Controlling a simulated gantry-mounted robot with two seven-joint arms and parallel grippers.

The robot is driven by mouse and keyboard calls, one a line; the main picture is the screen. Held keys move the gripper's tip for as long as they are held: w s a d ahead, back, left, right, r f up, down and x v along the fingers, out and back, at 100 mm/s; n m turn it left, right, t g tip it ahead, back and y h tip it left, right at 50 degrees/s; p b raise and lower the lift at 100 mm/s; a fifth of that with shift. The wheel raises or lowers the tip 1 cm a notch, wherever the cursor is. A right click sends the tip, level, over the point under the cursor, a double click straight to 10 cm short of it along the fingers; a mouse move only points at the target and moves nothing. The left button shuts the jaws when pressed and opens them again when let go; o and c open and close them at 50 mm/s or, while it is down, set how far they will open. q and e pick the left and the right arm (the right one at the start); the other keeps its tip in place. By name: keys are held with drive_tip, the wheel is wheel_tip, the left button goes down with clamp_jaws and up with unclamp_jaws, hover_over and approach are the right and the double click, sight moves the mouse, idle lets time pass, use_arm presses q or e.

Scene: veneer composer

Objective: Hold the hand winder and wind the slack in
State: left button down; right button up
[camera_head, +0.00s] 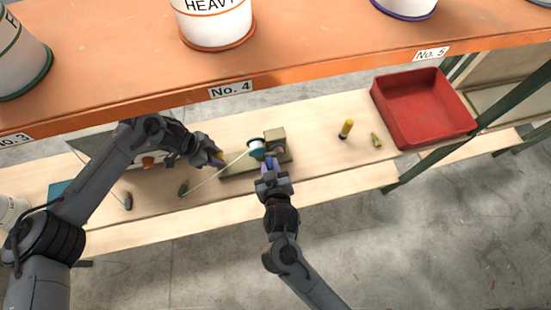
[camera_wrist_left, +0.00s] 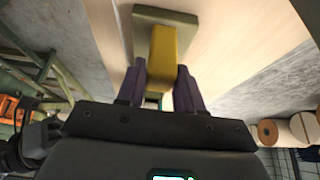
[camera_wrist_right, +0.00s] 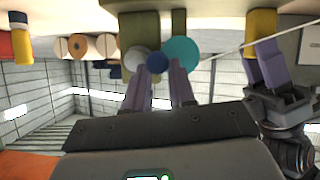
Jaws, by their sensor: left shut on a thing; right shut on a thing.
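The hand winder's olive base (camera_head: 236,166) lies on the pale wooden bench, with a teal-and-white spool (camera_head: 256,149) and a tan block (camera_head: 275,134) on it. A pale cord (camera_head: 216,173) runs slanting from the spool to a small dark green piece (camera_head: 183,190). My left gripper (camera_wrist_left: 161,68) is shut on the winder's yellow handle (camera_wrist_left: 172,45) at the base's left end. My right gripper (camera_wrist_right: 157,78) is shut on a small blue knob (camera_wrist_right: 157,61) in front of the teal disc (camera_wrist_right: 183,51) and a grey disc (camera_wrist_right: 136,60). My right gripper partly hides the winder in the head view.
A red tray (camera_head: 421,72) stands on the bench at the right. A yellow piece (camera_head: 346,128) and a green-yellow piece (camera_head: 376,140) lie left of it. An orange shelf (camera_head: 310,72) with buckets overhangs the bench's back. A dark piece (camera_head: 128,201) lies at left.

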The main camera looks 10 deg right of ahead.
drive_tip(key=shift+d, duration=0.2)
drive_tip(key=o, duration=0.7)
drive_tip(key=shift+a+f, duration=0.1)
drive_tip(key=shift+f, duration=0.15)
drive_tip(key=shift+a+f, duration=0.25)
drive_tip(key=shift+f, duration=0.35)
